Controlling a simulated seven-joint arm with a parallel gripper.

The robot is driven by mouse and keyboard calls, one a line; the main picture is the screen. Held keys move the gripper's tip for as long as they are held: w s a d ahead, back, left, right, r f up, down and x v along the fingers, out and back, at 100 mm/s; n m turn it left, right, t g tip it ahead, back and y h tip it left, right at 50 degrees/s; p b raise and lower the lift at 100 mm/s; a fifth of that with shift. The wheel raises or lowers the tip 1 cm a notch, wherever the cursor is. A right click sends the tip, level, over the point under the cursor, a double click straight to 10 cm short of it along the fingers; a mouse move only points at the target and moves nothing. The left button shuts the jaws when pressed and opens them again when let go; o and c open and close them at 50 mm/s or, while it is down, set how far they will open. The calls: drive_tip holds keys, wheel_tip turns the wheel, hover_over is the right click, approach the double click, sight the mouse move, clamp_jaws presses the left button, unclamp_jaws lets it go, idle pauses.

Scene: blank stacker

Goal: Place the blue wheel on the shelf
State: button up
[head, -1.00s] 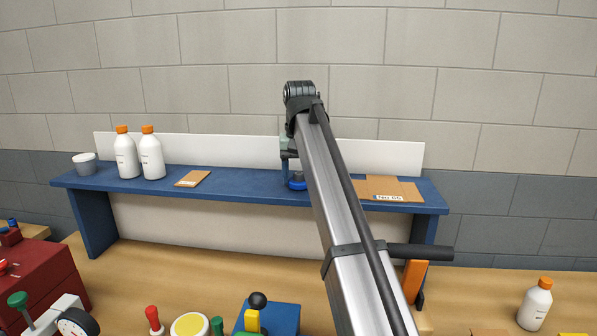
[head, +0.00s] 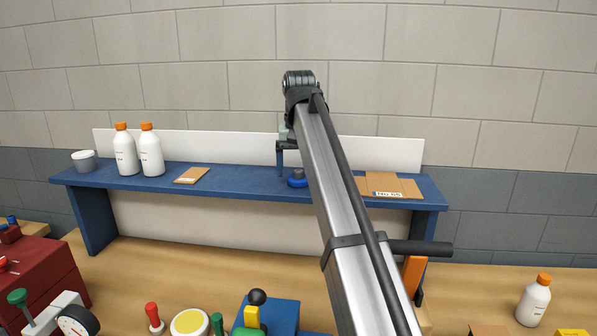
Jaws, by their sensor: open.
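The blue wheel (head: 297,181), with a dark hub on top, sits on the blue shelf (head: 237,182) near its middle. My arm hides part of its right side. My gripper (head: 282,172) hangs at the end of my arm, above and just left of the wheel, with a visible finger pointing down. It is open and apart from the wheel. The rest of the gripper is partly hidden behind my arm.
On the shelf stand a grey cup (head: 84,161), two white bottles with orange caps (head: 151,155), a small brown card (head: 191,175) and flat cardboard (head: 390,186). A white back panel (head: 215,147) rises behind. Several tools crowd the bench below.

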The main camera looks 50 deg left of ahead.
sight(299, 172)
drive_tip(key=r, duration=0.6)
drive_tip(key=shift+s+d, duration=0.25)
drive_tip(key=shift+d, duration=0.05)
